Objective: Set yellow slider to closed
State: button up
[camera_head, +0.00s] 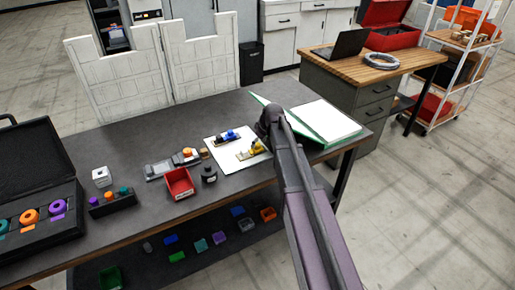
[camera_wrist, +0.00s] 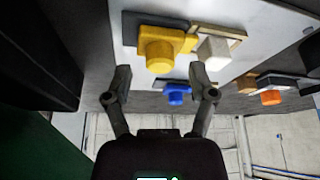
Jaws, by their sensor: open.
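The yellow slider (camera_head: 257,147) sits on a white sheet on the dark table in the head view. In the wrist view the yellow slider (camera_wrist: 157,54) shows large, with a round knob on a dark and tan base. A whitish block (camera_wrist: 214,51) stands beside it on the right. My gripper (camera_wrist: 161,76) is open, its two fingers spread on either side of the knob's lower edge in the picture. Contact cannot be told, and nothing is seen held. In the head view my arm hides the gripper's fingers.
A blue slider (camera_head: 229,135) lies on the same sheet behind the yellow one. An orange-knobbed fixture (camera_head: 187,152), a red bin (camera_head: 180,183) and a dark bottle (camera_head: 209,174) stand to the left. A green-edged folder (camera_head: 326,121) lies right of my arm.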

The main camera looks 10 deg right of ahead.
jog(key=shift+w+a+f+b, duration=0.1)
jog(key=shift+f+b, duration=0.15)
jog(key=shift+f, duration=0.1)
jog(key=shift+w+a+f+b, duration=0.1)
jog(key=shift+f+b, duration=0.1)
jog(key=shift+f, duration=0.15)
jog(key=shift+c, duration=0.2)
